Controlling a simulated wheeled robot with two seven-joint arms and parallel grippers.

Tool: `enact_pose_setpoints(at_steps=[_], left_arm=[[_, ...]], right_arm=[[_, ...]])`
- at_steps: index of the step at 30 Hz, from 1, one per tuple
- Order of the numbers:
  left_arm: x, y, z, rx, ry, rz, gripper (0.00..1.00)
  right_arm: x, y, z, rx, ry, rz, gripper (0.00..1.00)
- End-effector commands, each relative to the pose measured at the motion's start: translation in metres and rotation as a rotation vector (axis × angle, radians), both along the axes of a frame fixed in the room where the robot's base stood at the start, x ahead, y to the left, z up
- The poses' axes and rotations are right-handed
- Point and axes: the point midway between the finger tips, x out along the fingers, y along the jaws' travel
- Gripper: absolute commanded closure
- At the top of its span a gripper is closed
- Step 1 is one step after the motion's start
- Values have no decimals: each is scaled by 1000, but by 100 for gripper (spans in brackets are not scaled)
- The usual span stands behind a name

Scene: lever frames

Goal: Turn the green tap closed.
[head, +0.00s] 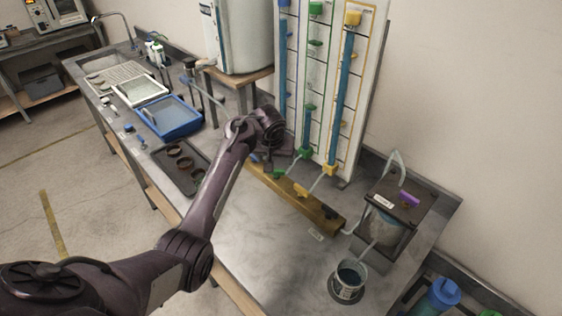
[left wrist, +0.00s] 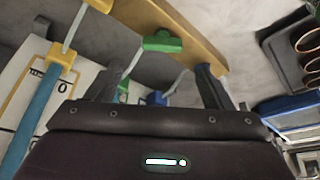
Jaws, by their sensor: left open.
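The green tap (head: 280,173) sits on a brass-coloured bar (head: 318,212) at the foot of the tube panel. In the left wrist view the green tap (left wrist: 162,42) lies just beyond the fingertips, roughly between their lines. My left gripper (head: 276,161) is above the bar beside the green tap, partly hidden by its own wrist. In the left wrist view the left gripper (left wrist: 163,72) is open, with nothing between its fingers. I see no contact with the tap. My right gripper is out of view.
A yellow tap (head: 301,191) is close by on the same bar, and a blue tap (left wrist: 156,98) is on the other side. The tall tube panel (head: 348,130) stands behind. A cup (head: 347,281) and a covered vessel (head: 396,202) stand to the right. The front bench top is clear.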

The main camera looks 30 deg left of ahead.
Motion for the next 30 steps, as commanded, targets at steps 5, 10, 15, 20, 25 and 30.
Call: enact_pose_setpoints(at_steps=[5,10,15,20,25,30], left_arm=[[9,5,-26,4,5,1,25],[19,7,-50,1,4,2,25],[24,9,-63,1,1,2,25],[25,9,-66,2,1,1,25],[25,9,-66,2,1,1,27],[25,9,-66,2,1,1,49]], right_arm=[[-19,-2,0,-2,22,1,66],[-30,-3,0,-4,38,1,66],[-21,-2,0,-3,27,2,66],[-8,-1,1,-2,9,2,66],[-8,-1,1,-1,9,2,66],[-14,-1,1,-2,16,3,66]])
